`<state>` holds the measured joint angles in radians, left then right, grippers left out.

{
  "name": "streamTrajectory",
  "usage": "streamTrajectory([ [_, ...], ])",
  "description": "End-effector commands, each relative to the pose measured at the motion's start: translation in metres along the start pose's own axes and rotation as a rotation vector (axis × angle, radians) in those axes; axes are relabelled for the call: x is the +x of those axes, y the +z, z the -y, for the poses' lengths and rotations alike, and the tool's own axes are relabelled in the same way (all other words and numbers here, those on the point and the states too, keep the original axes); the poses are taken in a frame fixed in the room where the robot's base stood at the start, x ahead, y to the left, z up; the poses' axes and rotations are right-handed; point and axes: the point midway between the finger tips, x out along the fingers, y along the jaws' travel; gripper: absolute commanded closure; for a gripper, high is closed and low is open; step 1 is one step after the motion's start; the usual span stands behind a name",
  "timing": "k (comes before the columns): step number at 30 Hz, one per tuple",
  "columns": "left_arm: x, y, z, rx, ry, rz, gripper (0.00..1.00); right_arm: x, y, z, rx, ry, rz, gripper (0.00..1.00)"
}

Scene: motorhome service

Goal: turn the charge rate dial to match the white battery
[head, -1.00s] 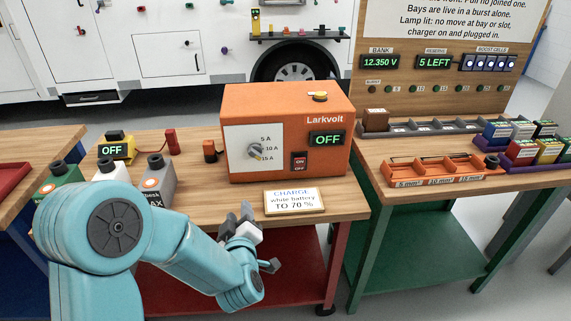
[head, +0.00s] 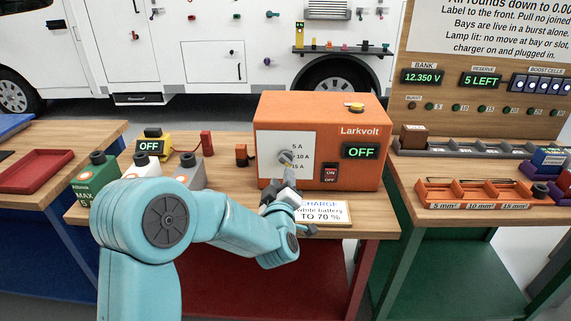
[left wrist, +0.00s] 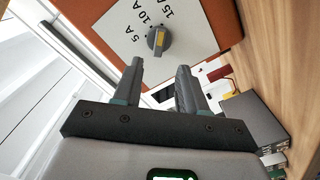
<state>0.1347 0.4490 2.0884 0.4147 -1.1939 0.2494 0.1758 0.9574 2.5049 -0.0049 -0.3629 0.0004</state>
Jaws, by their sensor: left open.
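The charge rate dial (head: 286,158) is a grey knob on the white panel of the orange Larkvolt charger (head: 362,116), with marks 5 A, 10 A and 15 A. My right gripper is out of view.
A placard (head: 325,213) about charging the white battery to 70 % lies before the charger. The charger display (head: 361,151) reads OFF, above a red switch (head: 330,172). A green battery (head: 93,180) and a grey battery (head: 191,172) flank the white one.

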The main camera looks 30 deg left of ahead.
Motion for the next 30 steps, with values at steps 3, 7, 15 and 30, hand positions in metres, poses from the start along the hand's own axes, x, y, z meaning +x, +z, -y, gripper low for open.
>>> streamTrajectory([
  [3, 0.028, 0.001, -0.002, 0.000, -0.001, 0.000, 0.58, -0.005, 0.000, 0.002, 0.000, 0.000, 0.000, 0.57],
  [7, 0.051, 0.002, -0.003, 0.000, 0.002, 0.001, 0.58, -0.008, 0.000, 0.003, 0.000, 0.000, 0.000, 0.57],
  [15, 0.072, 0.004, -0.003, -0.001, 0.002, 0.003, 0.58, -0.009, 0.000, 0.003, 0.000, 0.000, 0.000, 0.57],
  [30, 0.073, 0.004, -0.003, -0.001, 0.002, 0.003, 1.00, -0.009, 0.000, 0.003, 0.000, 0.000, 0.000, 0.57],
])
